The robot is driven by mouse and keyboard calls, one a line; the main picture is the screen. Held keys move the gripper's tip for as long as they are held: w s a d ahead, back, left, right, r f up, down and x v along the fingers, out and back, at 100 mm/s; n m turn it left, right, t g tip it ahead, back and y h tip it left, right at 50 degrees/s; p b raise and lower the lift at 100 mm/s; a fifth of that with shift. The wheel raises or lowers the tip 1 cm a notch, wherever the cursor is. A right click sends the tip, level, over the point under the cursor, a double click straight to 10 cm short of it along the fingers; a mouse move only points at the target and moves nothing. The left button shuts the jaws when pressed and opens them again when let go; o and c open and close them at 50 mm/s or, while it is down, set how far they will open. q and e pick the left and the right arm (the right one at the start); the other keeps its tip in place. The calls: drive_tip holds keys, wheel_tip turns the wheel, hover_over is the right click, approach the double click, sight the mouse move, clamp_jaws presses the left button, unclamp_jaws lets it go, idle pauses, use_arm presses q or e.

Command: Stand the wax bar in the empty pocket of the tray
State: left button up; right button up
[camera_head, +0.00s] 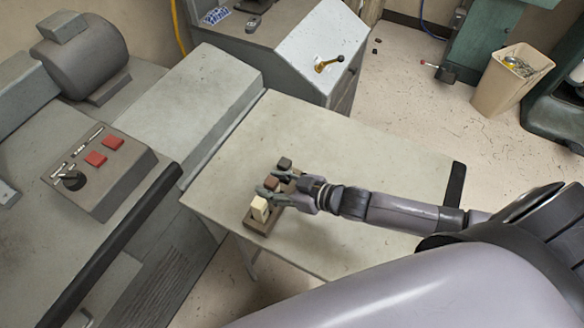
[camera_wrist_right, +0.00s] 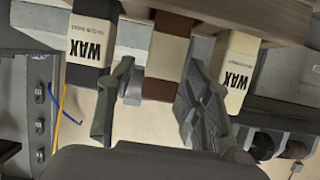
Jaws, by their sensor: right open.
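A small brown tray (camera_head: 256,227) lies near the left edge of the table; the wrist view shows its edge (camera_wrist_right: 265,14) at the top. Three bars stand in a row along it: a cream bar (camera_head: 260,208), a brown bar (camera_head: 272,183) and a dark bar (camera_head: 285,163). In the wrist view the cream bar (camera_wrist_right: 236,68) and the dark bar (camera_wrist_right: 90,40) read WAX, and the brown bar (camera_wrist_right: 172,50) has a pale band. My right gripper (camera_head: 272,190) is open, its fingers (camera_wrist_right: 158,105) on either side of the brown bar. I cannot make out an empty pocket. My left gripper is not in view.
The pale table (camera_head: 340,140) is clear beyond the tray and my right arm. A machine with a control box (camera_head: 105,170) stands at the left. A grey cabinet with a brass lever (camera_head: 328,63) is behind the table. A beige bin (camera_head: 510,78) stands on the floor.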

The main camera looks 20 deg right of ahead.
drive_tip(key=p+v, duration=0.1)
drive_tip(key=v, duration=1)
drive_tip(key=shift+s+d+r, duration=0.15)
drive_tip(key=shift+r, duration=0.05)
